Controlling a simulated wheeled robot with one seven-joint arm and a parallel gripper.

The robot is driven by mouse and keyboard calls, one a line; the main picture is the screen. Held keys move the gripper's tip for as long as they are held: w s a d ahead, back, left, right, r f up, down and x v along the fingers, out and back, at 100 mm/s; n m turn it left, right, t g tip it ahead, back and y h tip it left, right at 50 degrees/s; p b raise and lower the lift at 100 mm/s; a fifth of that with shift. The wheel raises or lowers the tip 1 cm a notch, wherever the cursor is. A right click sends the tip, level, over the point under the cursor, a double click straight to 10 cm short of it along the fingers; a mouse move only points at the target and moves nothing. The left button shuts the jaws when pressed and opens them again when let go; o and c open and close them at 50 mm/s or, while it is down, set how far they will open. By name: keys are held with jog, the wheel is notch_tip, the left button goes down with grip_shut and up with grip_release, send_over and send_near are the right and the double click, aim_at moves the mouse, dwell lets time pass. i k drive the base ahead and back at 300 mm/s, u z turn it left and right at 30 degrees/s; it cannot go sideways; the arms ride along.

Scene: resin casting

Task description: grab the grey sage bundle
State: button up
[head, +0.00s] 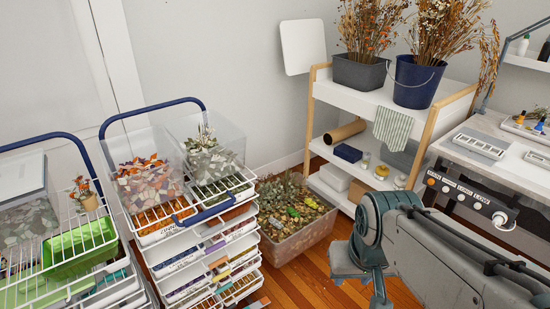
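I cannot pick out the grey sage bundle with certainty. A small grey-green sprig with white tips (204,138) stands up out of a clear bin on the middle cart. Grey-green dried foliage (282,190) also lies in the clear tub (300,241) on the floor; single bundles in it are too small to tell apart. My arm comes in from the lower right and bends down at the bottom edge, right of the tub. My gripper's fingers are not visible.
Two white wire carts with blue handles (150,112) stand at left, their drawers stacked below. A white shelf (400,98) with dried-flower planters is behind my arm. A workbench (515,165) is at right. Some wooden floor (312,272) is clear between the tub and my arm.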

aim_at(274, 222)
jog(key=i, duration=1.45)
jog(key=z, duration=1.55)
jog(key=i, duration=1.35)
jog(key=u, duration=2.35)
jog(key=i, duration=0.5)
jog(key=z, duration=0.05)
